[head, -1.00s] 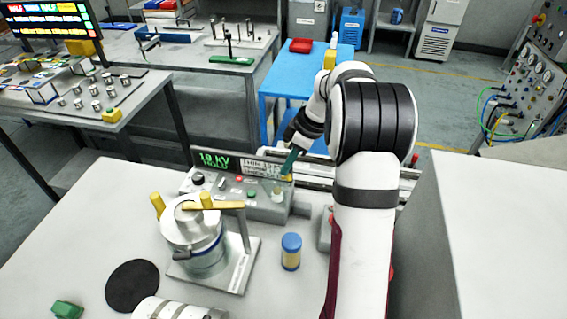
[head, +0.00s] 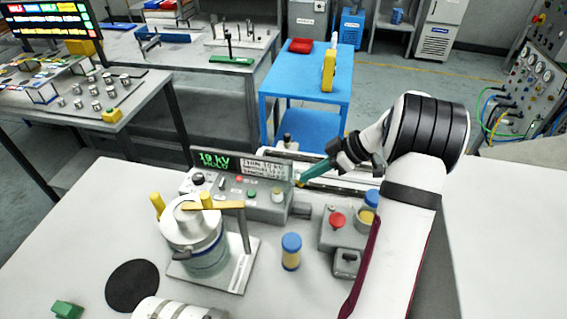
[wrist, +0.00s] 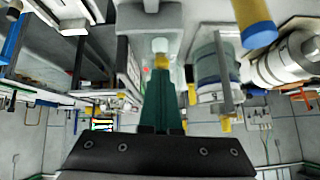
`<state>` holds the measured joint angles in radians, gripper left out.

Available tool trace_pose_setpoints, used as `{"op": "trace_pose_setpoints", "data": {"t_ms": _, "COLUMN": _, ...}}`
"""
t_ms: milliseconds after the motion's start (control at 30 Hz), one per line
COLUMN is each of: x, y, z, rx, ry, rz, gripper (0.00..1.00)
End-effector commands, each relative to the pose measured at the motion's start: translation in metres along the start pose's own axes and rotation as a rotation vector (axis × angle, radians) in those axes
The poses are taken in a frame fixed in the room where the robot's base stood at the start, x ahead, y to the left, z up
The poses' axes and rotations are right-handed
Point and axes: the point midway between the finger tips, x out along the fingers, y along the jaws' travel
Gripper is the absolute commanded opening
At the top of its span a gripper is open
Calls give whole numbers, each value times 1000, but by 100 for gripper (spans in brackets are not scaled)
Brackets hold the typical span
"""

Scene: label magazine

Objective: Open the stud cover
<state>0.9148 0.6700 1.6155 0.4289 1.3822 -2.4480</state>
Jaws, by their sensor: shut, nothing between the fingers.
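My gripper (head: 300,182) has teal fingers with yellow tips. They are closed together and empty, in the air just right of the grey control console (head: 235,198) with its green-lit display. The closed fingers also fill the middle of the wrist view (wrist: 162,64), pointing toward the console's end with a white knob (wrist: 160,45). Right of the console stands a grey box with a red button (head: 337,220). In front of it is a small grey block with a dark-edged top (head: 346,262). I cannot tell which part is the stud cover.
A glass vessel with yellow clamps (head: 193,230) stands left on a metal base. A blue-lidded jar (head: 291,252) stands before the console; another (head: 367,212) is partly behind my arm. A black disc (head: 132,286) lies at the left.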

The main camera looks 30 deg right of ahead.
Motion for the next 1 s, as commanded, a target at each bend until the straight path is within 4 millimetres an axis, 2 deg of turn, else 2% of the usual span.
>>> {"op": "trace_pose_setpoints", "data": {"t_ms": 400, "x": 2, "y": 3, "z": 23, "rx": -1, "ry": -1, "rz": 0, "gripper": 0}}
{"op": "trace_pose_setpoints", "data": {"t_ms": 1000, "x": 4, "y": 4, "z": 30, "rx": -1, "ry": -1, "rz": 0, "gripper": 0}}
